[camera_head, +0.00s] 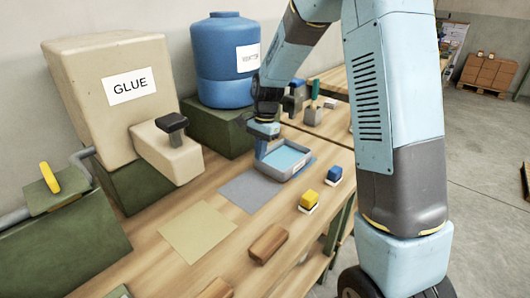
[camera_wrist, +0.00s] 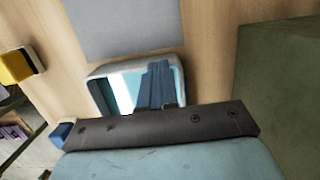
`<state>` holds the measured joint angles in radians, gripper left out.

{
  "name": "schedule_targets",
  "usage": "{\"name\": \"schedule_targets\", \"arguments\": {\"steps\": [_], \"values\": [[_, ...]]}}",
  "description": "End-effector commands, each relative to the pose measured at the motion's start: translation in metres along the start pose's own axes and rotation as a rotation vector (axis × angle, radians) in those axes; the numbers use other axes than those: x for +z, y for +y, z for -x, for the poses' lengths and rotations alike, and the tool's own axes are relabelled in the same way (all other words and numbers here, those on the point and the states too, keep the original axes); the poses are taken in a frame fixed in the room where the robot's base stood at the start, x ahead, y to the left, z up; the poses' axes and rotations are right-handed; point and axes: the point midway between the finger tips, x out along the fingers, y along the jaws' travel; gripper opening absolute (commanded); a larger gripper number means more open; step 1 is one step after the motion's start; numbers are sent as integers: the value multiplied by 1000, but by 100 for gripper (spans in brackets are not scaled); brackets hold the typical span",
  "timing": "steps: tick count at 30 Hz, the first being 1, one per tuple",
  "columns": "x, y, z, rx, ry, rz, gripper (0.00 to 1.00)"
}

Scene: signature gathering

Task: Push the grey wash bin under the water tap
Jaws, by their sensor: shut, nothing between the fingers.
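The grey wash bin (camera_head: 297,171) is an open, shallow box with a light blue inside, standing on the wooden bench. It also shows in the wrist view (camera_wrist: 103,71), partly hidden by my wrist. My gripper (camera_head: 262,149) points down at the bin's left side, with its blue fingers shut and empty. In the wrist view the fingers (camera_wrist: 156,84) overlap the bin's opening; I cannot tell whether they touch a wall. The blue water tank (camera_head: 222,48) stands on a green block behind the bench's work area. Its tap is not clearly visible behind my arm.
A grey mat (camera_head: 246,191) and a yellow mat (camera_head: 197,232) lie left of the bin. A yellow-topped stamp (camera_head: 309,200), a blue-topped stamp (camera_head: 334,175) and a brown wooden block (camera_head: 268,243) sit near the front edge. A glue dispenser (camera_head: 118,110) stands left.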

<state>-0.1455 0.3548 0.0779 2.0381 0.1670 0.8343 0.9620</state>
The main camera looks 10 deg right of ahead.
Motion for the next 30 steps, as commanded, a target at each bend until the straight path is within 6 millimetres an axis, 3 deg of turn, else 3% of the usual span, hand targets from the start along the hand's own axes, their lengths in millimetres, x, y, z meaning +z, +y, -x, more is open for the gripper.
{"name": "schedule_targets", "arguments": {"steps": [8,17,23,30], "values": [[-2,3,-6,11,-1,-3,0],[3,1,12,8,-1,0,0],[4,-1,36,4,1,2,0],[3,-2,85,6,1,1,0]]}}
